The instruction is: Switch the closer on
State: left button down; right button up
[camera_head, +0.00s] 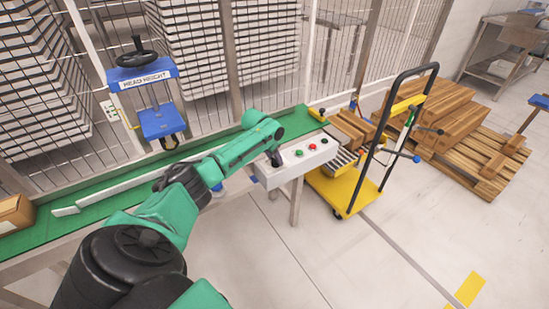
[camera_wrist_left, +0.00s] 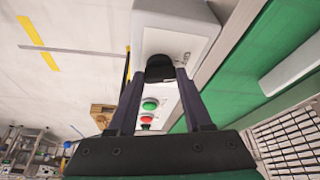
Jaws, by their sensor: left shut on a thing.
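A pale grey control box (camera_head: 293,170) is fixed at the near side of the green conveyor, and it fills the upper middle of the left wrist view (camera_wrist_left: 180,28). On it are a green button (camera_head: 299,153), a red button (camera_head: 312,147) and a black knob (camera_head: 324,141) at the far right end. Another black knob (camera_wrist_left: 159,68) sits between my fingers in the left wrist view. My left gripper (camera_head: 275,159) is shut on this knob at the box's left end. The fingers hide part of the knob, so its setting cannot be told. My right gripper is not in view.
The green conveyor (camera_head: 100,198) runs along a wire fence, with a cardboard box (camera_head: 14,212) at its left end. A blue head-height stand (camera_head: 160,121) with a black handwheel is behind. A yellow trolley (camera_head: 341,193) stands right of the control box. Open floor lies in front.

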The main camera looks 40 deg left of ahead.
pick_arm(q)
jog(key=shift+a+f+m+h, duration=0.1)
jog(key=shift+m+h, duration=0.2)
jog(key=shift+m, duration=0.4)
jog(key=shift+f+m+h+b, duration=0.1)
jog(key=shift+m+h+b, duration=0.3)
jog(key=shift+m+b, duration=0.5)
jog(key=m+b, duration=0.1)
jog(key=b, duration=0.1)
jog(key=m+h+b, duration=0.1)
jog(key=m+b, duration=0.1)
jog(key=shift+w+a+f+g+b, duration=0.1)
jog(key=shift+w+a+g+b, duration=0.05)
jog(key=shift+g+b, duration=0.25)
jog(key=shift+r+m+h+b, duration=0.25)
jog(key=shift+m+h+b, duration=0.05)
jog(key=shift+m+b, duration=0.45)
jog(key=shift+c, duration=1.6)
grip_release()
jog(key=shift+r, duration=0.15)
